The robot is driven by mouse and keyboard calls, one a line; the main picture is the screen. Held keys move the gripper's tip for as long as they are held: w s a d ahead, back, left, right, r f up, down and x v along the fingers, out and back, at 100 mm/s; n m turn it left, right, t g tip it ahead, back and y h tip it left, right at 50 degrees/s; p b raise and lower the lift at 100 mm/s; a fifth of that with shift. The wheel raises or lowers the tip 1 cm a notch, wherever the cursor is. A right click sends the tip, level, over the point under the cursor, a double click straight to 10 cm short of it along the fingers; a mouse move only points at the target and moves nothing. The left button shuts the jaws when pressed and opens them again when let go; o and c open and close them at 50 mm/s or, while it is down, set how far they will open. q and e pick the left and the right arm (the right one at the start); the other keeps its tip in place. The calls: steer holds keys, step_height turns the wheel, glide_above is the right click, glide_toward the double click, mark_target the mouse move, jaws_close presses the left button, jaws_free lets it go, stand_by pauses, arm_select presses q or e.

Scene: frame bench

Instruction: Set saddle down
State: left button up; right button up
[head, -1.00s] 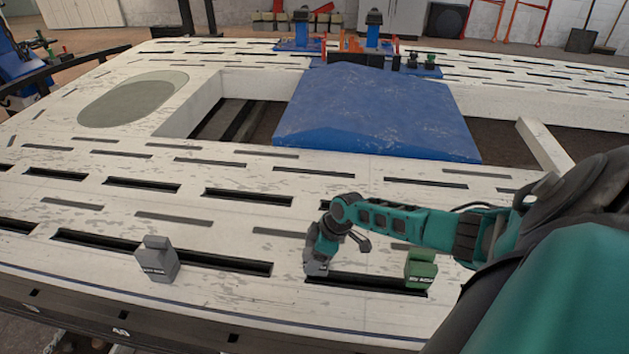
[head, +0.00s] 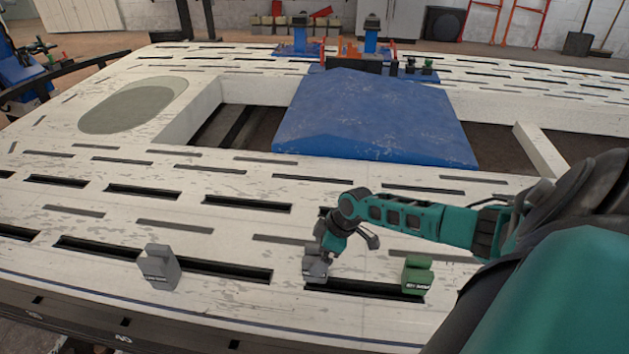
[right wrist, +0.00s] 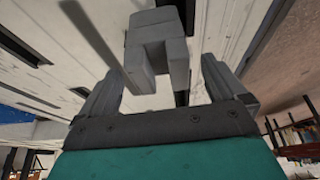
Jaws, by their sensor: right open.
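A grey saddle (head: 315,263) stands on the white frame bench at the left end of a front slot. In the right wrist view the grey saddle (right wrist: 155,62) shows a notch and sits between the two fingers, apparently with gaps at both sides. My right gripper (head: 325,246) is open around or just above it; the head view does not show the fingertips clearly. My left gripper is out of view.
Another grey saddle (head: 159,267) stands to the left and a green saddle (head: 417,276) to the right along the front slots. The white bench (head: 240,225) is mostly clear around them. A blue panel (head: 375,115) lies behind, beside an opening.

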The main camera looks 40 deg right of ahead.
steer(key=p+v, duration=0.2)
steer(key=v, duration=0.5)
steer(key=s+a+f+m+t+y, duration=0.1)
steer(key=s+a, duration=0.2)
steer(key=a, duration=0.7)
steer(key=s+a+f+t, duration=0.2)
steer(key=s+a, duration=0.1)
steer(key=a, duration=0.6)
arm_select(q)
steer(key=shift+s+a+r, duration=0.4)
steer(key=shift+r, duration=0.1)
arm_select(e)
steer(key=s+a+r+m+t, duration=0.2)
steer(key=a+r+m+t, duration=0.2)
steer(key=a+r, duration=0.3)
steer(key=shift+s+r+h, duration=0.3)
steer(key=shift+r+h, duration=0.1)
steer(key=shift+r, duration=0.5)
